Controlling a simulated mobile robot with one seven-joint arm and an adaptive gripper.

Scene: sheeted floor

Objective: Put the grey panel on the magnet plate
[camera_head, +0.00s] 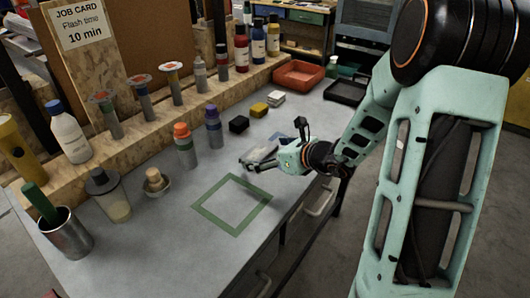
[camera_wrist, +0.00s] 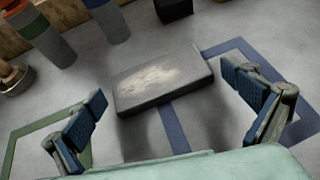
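The grey panel (camera_wrist: 160,84) is a flat rectangular slab with a pale worn patch on top. It lies tilted in the wrist view, over a blue outline (camera_wrist: 172,126) on the table. In the head view the panel (camera_head: 262,150) is partly hidden by my gripper (camera_head: 277,146). My gripper in the wrist view (camera_wrist: 168,108) is open, its blue-padded fingers spread wide on either side of the panel's near side, apart from it. I cannot clearly identify the magnet plate; a green square outline (camera_head: 204,209) marks the bare table in front.
An orange-topped bottle (camera_head: 185,146) and a purple-topped bottle (camera_head: 213,128) stand left of my gripper. Black (camera_head: 239,124) and yellow (camera_head: 259,110) blocks sit behind. A red tray (camera_head: 298,74) is at the back. A wooden shelf with bottles lines the left. The green outline is clear.

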